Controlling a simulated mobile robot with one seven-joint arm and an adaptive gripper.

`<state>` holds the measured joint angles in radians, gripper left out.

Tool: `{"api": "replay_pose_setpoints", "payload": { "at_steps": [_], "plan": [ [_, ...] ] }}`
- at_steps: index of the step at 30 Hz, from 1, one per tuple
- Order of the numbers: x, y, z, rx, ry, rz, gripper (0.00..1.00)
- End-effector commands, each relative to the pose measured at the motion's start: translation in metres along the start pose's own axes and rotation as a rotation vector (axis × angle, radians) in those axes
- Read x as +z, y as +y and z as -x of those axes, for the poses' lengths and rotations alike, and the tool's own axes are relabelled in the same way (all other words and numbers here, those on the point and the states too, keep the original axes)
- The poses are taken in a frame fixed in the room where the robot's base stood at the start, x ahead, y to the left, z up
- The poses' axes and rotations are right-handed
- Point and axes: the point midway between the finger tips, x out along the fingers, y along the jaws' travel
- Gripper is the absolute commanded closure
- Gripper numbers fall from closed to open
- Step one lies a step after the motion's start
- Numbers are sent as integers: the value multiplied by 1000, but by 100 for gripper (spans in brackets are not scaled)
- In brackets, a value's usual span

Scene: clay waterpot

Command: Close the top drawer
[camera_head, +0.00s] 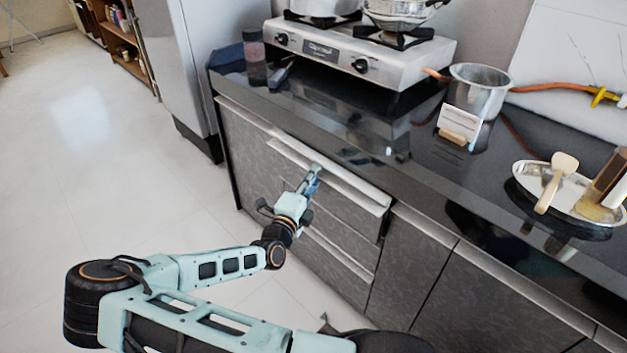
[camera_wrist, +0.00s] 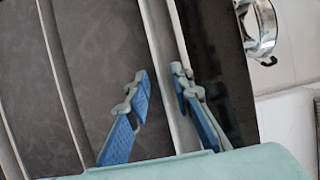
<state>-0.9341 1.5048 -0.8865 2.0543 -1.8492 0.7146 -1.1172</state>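The top drawer (camera_head: 345,200) is in the grey cabinet under the black counter. Its pale upper edge stands out a little from the cabinet front, so it looks slightly open. My gripper (camera_head: 314,171) is at this pale edge, near the middle of the drawer. In the wrist view my gripper (camera_wrist: 160,74) is open, with its two blue fingers apart. The pale edge (camera_wrist: 158,30) runs between and behind the fingers, with the dark drawer front (camera_wrist: 105,55) on the left. I cannot tell whether the fingertips touch the drawer.
On the counter (camera_head: 400,135) stand a stove (camera_head: 350,60), a dark jar (camera_head: 255,60), a metal pot (camera_head: 480,90) and an oval tray (camera_head: 525,180). More drawers lie below the top one. Cabinet doors (camera_head: 410,260) are to the right. The floor (camera_head: 100,160) on the left is clear.

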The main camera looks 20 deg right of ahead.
Motion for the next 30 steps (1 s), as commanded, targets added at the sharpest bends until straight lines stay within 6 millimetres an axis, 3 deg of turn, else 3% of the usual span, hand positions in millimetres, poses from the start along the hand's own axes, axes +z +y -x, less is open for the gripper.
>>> {"api": "replay_pose_setpoints", "payload": {
  "at_steps": [4, 10, 23, 30],
  "plan": [
    [0, 0, 0, 0, 0, 0, 80],
    [0, 0, 0, 0, 0, -1, 100],
    [-1, -1, -1, -1, 1, -2, 100],
    [-12, -6, -28, -4, 3, 0, 100]
  ]
}}
